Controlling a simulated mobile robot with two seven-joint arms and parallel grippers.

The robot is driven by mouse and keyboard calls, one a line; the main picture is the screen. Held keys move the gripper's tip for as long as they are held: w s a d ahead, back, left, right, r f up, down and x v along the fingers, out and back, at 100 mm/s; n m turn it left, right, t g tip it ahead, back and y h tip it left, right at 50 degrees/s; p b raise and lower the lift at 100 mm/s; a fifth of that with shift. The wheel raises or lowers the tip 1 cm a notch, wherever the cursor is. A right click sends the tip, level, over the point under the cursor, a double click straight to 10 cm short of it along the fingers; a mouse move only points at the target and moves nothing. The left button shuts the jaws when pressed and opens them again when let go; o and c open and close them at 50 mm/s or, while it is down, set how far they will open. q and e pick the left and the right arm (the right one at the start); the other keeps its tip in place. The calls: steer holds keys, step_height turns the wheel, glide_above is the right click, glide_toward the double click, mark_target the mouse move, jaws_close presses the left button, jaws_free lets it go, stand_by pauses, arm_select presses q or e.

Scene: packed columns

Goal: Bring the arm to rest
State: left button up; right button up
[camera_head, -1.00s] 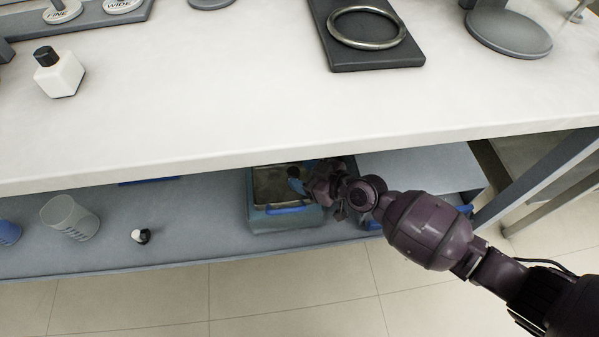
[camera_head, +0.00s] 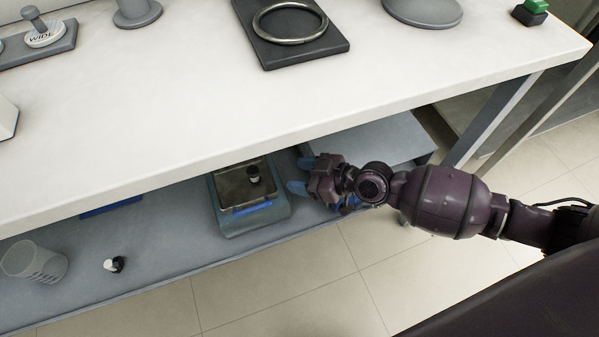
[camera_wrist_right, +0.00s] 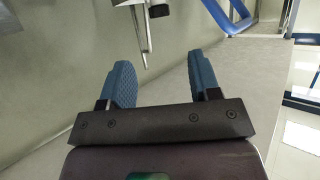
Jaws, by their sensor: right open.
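My right arm comes in from the right in the head view. Its gripper (camera_head: 298,174) is at the front of the lower shelf, beside the right side of a blue-grey box with a dark top. The right wrist view shows its two blue fingers (camera_wrist_right: 160,82) spread apart with nothing between them. My left gripper is not in view.
A clear cup (camera_head: 35,264) and a small black-and-white item (camera_head: 114,265) stand left on the shelf. The white tabletop (camera_head: 200,110) overhangs, with a metal ring (camera_head: 290,40) on a dark plate. Open floor lies in front.

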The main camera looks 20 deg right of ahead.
steer(key=shift+r, duration=0.1)
arm_select(q)
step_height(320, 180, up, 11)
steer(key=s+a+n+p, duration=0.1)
steer(key=p, duration=1.9)
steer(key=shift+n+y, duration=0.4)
arm_select(e)
steer(key=s+d+r+m+h, duration=0.3)
steer(key=s+r, duration=0.3)
steer(key=s, duration=0.4)
steer(key=s+d+r+m+t+h, duration=0.1)
steer(key=s+d+r, duration=0.4)
steer(key=s, duration=0.6)
steer(key=s+d+r+m+t+h, duration=0.1)
steer(key=s+d+r+m+h, duration=0.3)
steer(key=s, duration=0.7)
step_height(320, 180, up, 3)
steer(key=shift+s+d+f+m+h, duration=0.15)
steer(key=shift+d+m+h, duration=0.2)
steer(key=shift+h, duration=0.75)
